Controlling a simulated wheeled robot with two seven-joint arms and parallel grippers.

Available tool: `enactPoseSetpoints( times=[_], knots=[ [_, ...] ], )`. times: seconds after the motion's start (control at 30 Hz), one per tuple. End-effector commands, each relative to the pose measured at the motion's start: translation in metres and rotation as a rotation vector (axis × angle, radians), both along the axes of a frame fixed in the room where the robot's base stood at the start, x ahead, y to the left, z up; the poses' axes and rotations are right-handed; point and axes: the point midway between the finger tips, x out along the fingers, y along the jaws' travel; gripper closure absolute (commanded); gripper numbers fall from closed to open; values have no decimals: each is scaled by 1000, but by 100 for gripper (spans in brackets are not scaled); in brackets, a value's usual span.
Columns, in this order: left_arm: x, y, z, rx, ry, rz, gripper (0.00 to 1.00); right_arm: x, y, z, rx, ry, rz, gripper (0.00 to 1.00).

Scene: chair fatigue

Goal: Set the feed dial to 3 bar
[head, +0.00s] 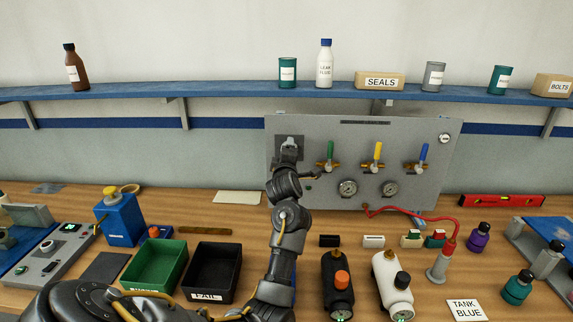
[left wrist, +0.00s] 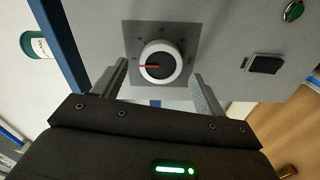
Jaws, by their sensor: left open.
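The feed dial (left wrist: 160,62) is a round knob with a white rim, a dark face and a red pointer, on a dark square plate (left wrist: 187,34) of the grey panel (head: 430,150). In the left wrist view the pointer points left; the scale marks are too small to read. My left gripper (left wrist: 158,85) is open, with one finger on each side below the dial, apart from it as far as I can see. In the head view my left gripper (head: 289,155) is in front of the panel's upper left and hides the dial. My right gripper is not in view.
Green (head: 331,150), yellow (head: 377,150) and blue (head: 423,153) valve handles stand right of my gripper, above two gauges (head: 347,188). A blue shelf (head: 220,92) runs above the panel.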

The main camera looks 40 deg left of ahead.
Motion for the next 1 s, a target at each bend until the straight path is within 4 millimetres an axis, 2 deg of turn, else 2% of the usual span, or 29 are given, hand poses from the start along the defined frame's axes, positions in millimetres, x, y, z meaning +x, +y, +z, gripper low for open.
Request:
enactPoseSetpoints(
  times=[0.2, 0.43, 0.6, 1.0],
  knots=[
    [-35, -28, -4, -4, -4, -2, 28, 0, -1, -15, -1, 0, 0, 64],
    [-64, -49, -2, -3, -2, -1, 28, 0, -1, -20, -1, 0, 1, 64],
    [-73, -55, -2, -2, 0, -1, 28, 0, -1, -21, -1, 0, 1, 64],
    [-73, -56, -1, -1, 1, -1, 28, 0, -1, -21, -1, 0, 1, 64]
  ],
)
